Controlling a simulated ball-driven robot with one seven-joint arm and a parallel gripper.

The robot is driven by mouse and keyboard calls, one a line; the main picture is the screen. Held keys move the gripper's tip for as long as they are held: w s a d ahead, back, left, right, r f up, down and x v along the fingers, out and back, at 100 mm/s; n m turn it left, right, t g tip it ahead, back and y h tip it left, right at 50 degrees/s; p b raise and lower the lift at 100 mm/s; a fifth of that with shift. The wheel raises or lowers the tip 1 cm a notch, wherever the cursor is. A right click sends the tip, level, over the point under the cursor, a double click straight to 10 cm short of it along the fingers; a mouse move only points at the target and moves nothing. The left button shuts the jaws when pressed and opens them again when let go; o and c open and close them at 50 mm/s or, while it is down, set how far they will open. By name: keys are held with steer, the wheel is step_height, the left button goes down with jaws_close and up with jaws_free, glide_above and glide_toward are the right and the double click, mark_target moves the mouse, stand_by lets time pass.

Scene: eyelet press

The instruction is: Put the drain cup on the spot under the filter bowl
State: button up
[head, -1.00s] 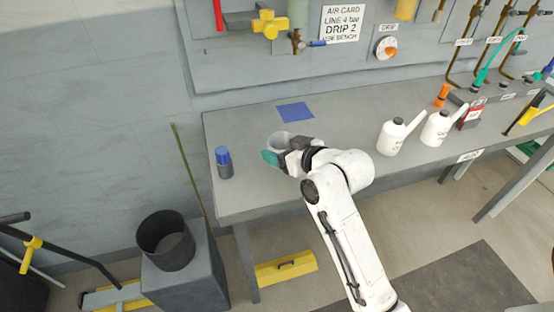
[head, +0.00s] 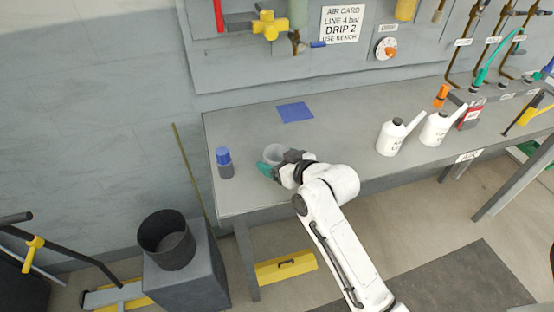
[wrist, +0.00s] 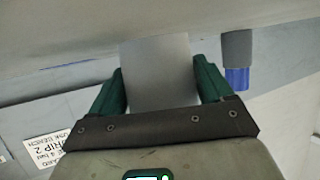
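The drain cup (head: 273,152) is a pale grey, translucent cup near the left end of the bench. In the wrist view the cup (wrist: 160,72) sits between my two green fingers, which touch its sides. My gripper (head: 268,163) is shut on it; I cannot tell whether the cup's base touches the bench. The blue square spot (head: 294,112) lies flat and empty on the bench, behind and to the right of the cup.
A blue-capped grey bottle (head: 224,162) stands left of the cup; it also shows in the wrist view (wrist: 237,60). Two white spouted bottles (head: 391,136) (head: 436,128) stand to the right on the bench (head: 345,112). The bench top around the blue square is clear.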

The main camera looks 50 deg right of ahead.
steer(key=o, duration=0.3)
steer(key=shift+f+b, duration=0.1)
steer(key=shift+b, duration=0.35)
steer(key=shift+o, duration=0.2)
steer(key=b+v, duration=0.1)
steer(key=v, duration=0.9)
steer(key=shift+s, duration=0.3)
steer(key=shift+w+b, duration=0.2)
steer(key=shift+b, duration=0.75)
steer(key=shift+w+b, duration=0.25)
steer(key=shift+b, duration=0.25)
steer(key=shift+w+r+b, duration=0.25)
steer(key=shift+r+b, duration=0.2)
steer(key=shift+r, duration=0.05)
steer(key=shift+w+r, duration=0.1)
steer(key=shift+w, duration=0.15)
steer(key=x, duration=1)
steer(key=shift+w+d+r+p, duration=0.1)
steer(key=shift+w+d+p, duration=0.1)
steer(key=shift+w+p, duration=0.1)
